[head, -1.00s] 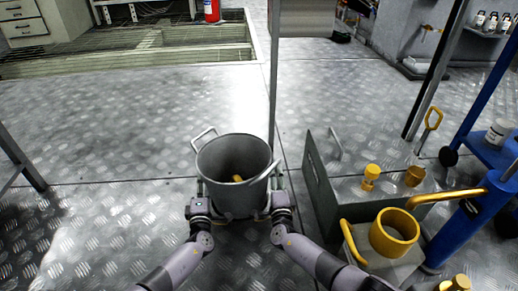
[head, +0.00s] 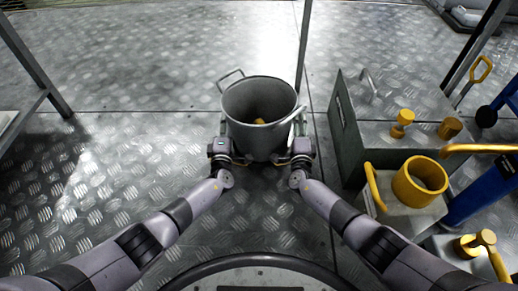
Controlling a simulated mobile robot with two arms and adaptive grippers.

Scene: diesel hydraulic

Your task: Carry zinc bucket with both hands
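The zinc bucket (head: 258,138) is a grey metal pot standing upright in front of me, with a yellow item (head: 259,119) inside. One loop handle (head: 230,76) shows at its back left and the other (head: 290,116) at its front right. My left gripper (head: 224,126) is at the bucket's left side, and my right gripper (head: 302,124) is at its right side, close to the front right handle. The fingers are small and partly hidden by the grippers' own bodies, so their grip is unclear. I cannot tell whether the bucket's base touches the floor.
A grey-green box (head: 350,150) stands just right of the bucket, with yellow-handled items and a yellow ring-shaped piece (head: 420,181) near it. A thin post (head: 303,55) rises behind the bucket. A metal frame (head: 35,65) stands at left. The patterned floor (head: 140,150) is clear on the left.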

